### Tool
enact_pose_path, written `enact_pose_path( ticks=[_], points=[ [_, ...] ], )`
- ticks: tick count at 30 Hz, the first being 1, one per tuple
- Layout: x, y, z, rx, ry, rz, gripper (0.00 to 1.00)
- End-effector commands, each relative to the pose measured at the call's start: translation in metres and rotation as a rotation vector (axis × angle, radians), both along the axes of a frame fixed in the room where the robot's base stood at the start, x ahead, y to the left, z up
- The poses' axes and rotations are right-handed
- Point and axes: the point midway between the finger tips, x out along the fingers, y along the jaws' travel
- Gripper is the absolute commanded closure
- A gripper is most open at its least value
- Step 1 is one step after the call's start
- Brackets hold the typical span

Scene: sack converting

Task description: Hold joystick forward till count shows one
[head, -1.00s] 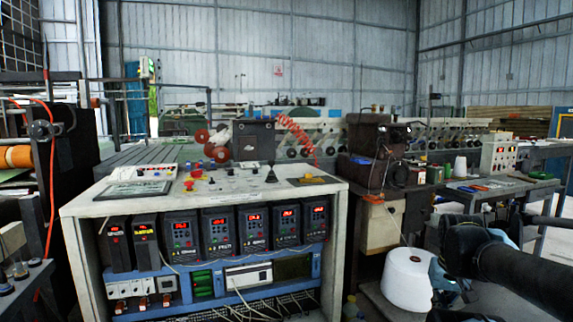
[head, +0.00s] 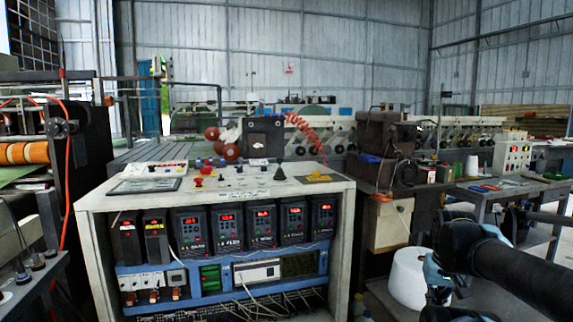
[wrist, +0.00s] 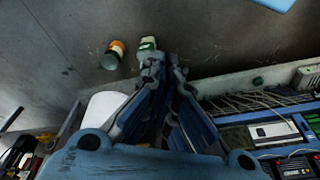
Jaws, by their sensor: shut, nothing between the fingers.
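The joystick (head: 280,173), a small black cone-shaped lever, stands upright at the back right of the control cabinet's top (head: 232,184). Several drive units with red lit displays (head: 262,217) sit in the cabinet front; their digits are too small to read, and I cannot tell which display is the count. My gripper (head: 437,292) is low at the right of the head view, right of the cabinet and well away from the joystick. In the wrist view my gripper (wrist: 165,68) points down at the floor, its blue and dark fingers shut and empty. The joystick is not in the wrist view.
A white yarn cone (head: 408,278) stands close to my gripper. A red button (head: 198,182) and several knobs share the cabinet top. A dark machine (head: 385,150) stands behind right. Orange-and-white and green-capped containers (wrist: 116,47) (wrist: 148,44) are on the floor.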

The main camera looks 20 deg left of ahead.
Motion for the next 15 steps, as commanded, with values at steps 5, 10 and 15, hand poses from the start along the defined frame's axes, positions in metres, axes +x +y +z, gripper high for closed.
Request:
enact_pose_path(
  ticks=[5,10,15],
  points=[
    [0.024,0.017,0.019,0.045,-0.072,-0.026,1.0],
    [0.092,0.062,0.063,0.18,-0.217,-0.101,1.0],
    [0.163,0.126,0.116,0.381,-0.35,-0.196,1.0]
  ],
)
